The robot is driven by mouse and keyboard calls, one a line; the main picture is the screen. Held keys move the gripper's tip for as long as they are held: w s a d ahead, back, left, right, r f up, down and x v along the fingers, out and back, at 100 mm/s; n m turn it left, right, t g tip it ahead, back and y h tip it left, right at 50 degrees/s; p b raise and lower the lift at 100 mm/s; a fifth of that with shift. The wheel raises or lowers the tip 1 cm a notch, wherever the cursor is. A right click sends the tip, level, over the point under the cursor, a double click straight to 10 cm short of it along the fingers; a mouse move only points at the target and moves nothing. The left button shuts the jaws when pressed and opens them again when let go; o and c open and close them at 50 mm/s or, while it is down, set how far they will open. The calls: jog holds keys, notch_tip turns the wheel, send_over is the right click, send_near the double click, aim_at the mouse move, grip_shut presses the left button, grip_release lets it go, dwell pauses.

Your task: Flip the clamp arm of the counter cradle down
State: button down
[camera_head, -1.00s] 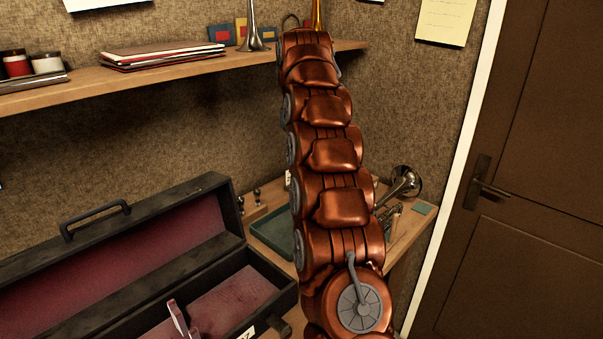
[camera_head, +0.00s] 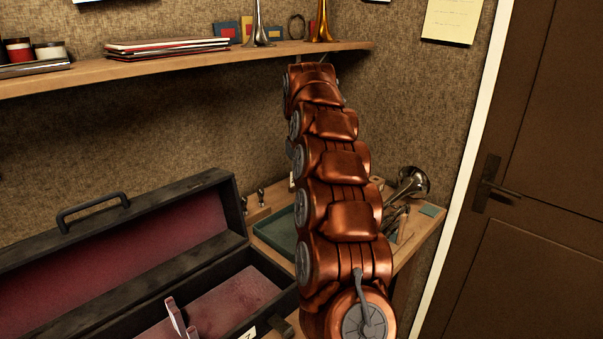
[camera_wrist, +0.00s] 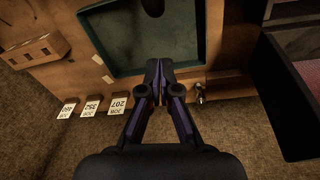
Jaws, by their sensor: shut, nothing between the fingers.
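A silver horn (camera_head: 412,183) lies on the counter to the right of my arm in the head view, its bell facing right. Parts beneath it may belong to the counter cradle, but I cannot make out the cradle or its clamp arm clearly. My gripper (camera_wrist: 160,70) shows in the wrist view with its dark fingers shut and empty, at the near edge of a green-lined tray (camera_wrist: 92,40). In the head view my own arm hides the gripper and the middle of the counter.
The tray also shows in the head view (camera_head: 272,236). Numbered job cards (camera_wrist: 118,104) line the counter edge. An open black case (camera_head: 120,240) with maroon lining stands at left. A shelf (camera_head: 180,68) crosses above the counter. A brown door (camera_head: 540,200) is at right.

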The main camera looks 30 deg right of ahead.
jog(key=shift+s+r+p, duration=0.2)
jog(key=shift+s+p, duration=0.15)
jog(key=shift+s, duration=0.65)
jog(key=shift+s+r+p, duration=0.15)
jog(key=shift+s+p, duration=0.2)
jog(key=shift+s, duration=0.6)
jog(key=shift+s+d+t+b, duration=0.1)
jog(key=shift+s+t+b, duration=0.15)
jog(key=shift+b, duration=0.2)
